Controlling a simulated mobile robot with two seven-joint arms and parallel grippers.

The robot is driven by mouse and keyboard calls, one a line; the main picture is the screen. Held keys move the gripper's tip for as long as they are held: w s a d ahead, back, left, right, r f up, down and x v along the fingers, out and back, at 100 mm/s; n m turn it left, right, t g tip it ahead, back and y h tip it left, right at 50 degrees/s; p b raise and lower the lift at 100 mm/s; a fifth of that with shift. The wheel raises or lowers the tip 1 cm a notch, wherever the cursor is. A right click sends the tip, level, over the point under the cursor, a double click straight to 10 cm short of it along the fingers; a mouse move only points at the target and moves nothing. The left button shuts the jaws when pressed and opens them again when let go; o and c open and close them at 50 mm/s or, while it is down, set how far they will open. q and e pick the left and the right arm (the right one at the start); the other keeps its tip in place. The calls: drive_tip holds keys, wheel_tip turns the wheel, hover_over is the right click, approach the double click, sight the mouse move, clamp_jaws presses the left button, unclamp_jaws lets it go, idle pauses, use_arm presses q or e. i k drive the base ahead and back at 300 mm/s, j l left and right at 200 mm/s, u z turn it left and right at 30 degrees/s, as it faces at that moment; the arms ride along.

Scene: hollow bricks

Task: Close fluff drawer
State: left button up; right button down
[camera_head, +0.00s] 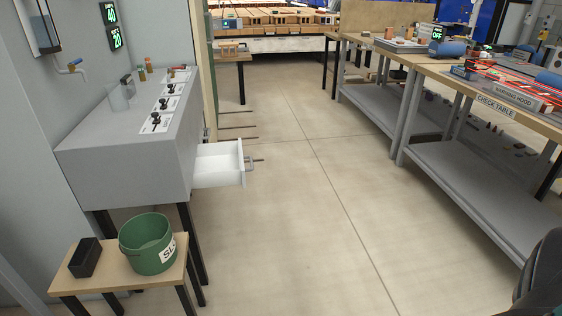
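A white drawer (219,178) stands pulled out to the right from the grey console (122,165) on the left side. Its front panel carries a small metal handle (257,160). I cannot make out any contents in the drawer, and no label on it can be read. Neither of my grippers shows in the head view, so nothing is seen touching the drawer.
A small wooden table (132,278) in front of the console holds a green bucket (147,256) and a black box (85,258). Thin rods (238,126) jut out beyond the drawer. The check table (485,97) stands right. The floor (310,225) between is clear.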

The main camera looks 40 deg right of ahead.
sight(223, 163)
drive_tip(key=k+l+z, duration=0.1)
drive_tip(key=l+z, duration=0.2)
drive_tip(key=l, duration=1.45)
drive_tip(key=i+u, duration=0.15)
drive_tip(key=u, duration=0.4)
drive_tip(key=i+l+u, duration=0.5)
drive_tip(key=i+l, duration=0.75)
drive_tip(key=i+l+u, duration=0.1)
drive_tip(key=i+l, duration=0.35)
drive_tip(key=l, duration=0.15)
